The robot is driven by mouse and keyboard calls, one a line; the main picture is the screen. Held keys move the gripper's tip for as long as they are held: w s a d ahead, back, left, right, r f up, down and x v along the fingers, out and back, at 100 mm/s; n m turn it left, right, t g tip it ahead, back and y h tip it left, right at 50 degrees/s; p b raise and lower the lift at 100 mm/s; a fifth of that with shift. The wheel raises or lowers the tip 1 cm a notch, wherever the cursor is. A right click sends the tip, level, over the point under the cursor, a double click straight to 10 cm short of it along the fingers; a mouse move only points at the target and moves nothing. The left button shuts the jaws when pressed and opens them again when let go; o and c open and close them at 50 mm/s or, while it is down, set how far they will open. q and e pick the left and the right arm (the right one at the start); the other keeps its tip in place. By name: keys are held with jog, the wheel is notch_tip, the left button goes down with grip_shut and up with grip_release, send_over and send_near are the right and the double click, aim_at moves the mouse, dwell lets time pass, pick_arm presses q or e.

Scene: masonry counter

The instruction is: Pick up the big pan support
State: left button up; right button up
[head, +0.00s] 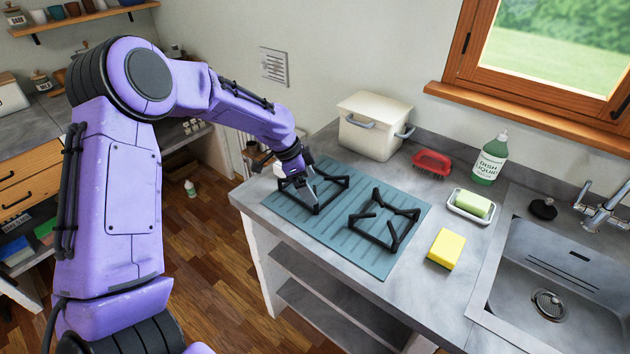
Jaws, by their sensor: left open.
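Two black pan supports lie on a blue-grey ribbed mat (340,232) on the counter. One pan support (338,183) is at the left of the mat, partly hidden by my left gripper. The other pan support (388,237) is to its right, in full view. They look close in size, and I cannot tell surely which is the big one. My left gripper (314,203) is open and points down at the left pan support, its fingertips at or just above the bars. Whether they touch is unclear. My right gripper is not in view.
A cream lidded box (375,127) stands behind the mat. A red brush (432,162), a green dish liquid bottle (490,160), a soap dish (471,207) and a yellow sponge (445,249) are to the right. The sink (560,270) is at far right.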

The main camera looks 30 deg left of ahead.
pick_arm(q)
jog(key=p+x, duration=0.2)
jog(key=x, duration=0.4)
jog(key=shift+w+a, duration=0.1)
jog(key=shift+a, duration=0.05)
jog(key=shift+c, duration=0.3)
jog(key=shift+r, duration=0.1)
jog(key=c, duration=1)
jog(key=shift+c, duration=1)
jog(key=shift+r, duration=0.1)
